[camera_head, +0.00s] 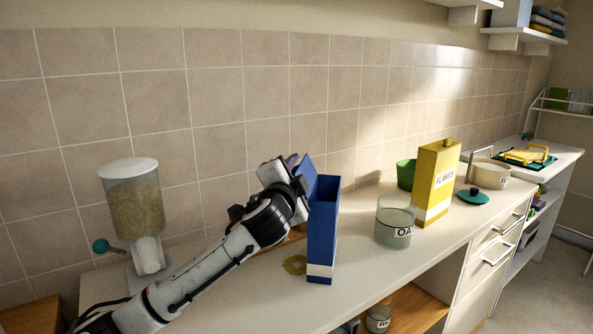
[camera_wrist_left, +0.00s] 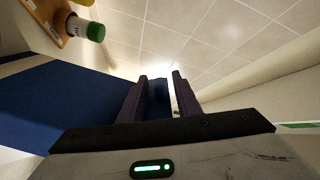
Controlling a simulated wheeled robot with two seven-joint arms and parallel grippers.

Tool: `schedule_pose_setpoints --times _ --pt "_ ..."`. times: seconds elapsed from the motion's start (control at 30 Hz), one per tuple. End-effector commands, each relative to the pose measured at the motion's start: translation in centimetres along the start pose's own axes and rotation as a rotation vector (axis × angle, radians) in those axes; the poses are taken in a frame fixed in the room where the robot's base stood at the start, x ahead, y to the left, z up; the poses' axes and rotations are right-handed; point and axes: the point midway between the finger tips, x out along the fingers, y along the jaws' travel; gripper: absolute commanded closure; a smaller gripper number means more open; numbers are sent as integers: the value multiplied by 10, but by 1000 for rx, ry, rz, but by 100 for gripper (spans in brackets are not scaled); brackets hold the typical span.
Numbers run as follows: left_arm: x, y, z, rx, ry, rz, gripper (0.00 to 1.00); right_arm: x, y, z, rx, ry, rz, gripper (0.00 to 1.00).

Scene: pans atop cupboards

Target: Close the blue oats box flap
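The blue oats box (camera_head: 322,235) stands upright on the counter in the head view, its top open. Its flap (camera_head: 307,174) sticks up on the left side of the opening. My left gripper (camera_head: 292,161) is at the flap's left, close to it. In the left wrist view my left gripper's two dark fingers (camera_wrist_left: 160,97) stand apart, with a narrow blue strip showing between them. I cannot tell whether they touch it. A large blue face of the box (camera_wrist_left: 55,105) fills the left of that view. My right gripper is not in view.
A cereal dispenser (camera_head: 136,207) stands at left behind my arm. Right of the box are a glass jar (camera_head: 394,228), a yellow flakes box (camera_head: 437,180), a green bowl (camera_head: 406,174) and a teal lid (camera_head: 473,197). The front counter (camera_head: 375,268) is clear.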

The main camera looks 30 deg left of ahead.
Motion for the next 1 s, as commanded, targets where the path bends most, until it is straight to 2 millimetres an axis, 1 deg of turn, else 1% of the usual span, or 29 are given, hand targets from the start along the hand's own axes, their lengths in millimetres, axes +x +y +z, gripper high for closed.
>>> schedule_pose_setpoints --times 0.07,0.1,0.23,0.47,0.67,0.87,1.0 --pt "0 0 0 0 0 0 71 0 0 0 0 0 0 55" --pt "0 0 0 0 0 0 78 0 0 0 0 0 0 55" --pt "0 0 0 0 0 0 100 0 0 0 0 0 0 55" --pt "0 -1 -1 6 0 0 100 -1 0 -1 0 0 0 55" --pt "0 -3 -4 59 0 1 100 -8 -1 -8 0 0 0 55" --pt "-1 -6 -12 185 1 1 100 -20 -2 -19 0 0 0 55" --pt "0 -7 -18 308 1 1 100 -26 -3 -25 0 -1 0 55"
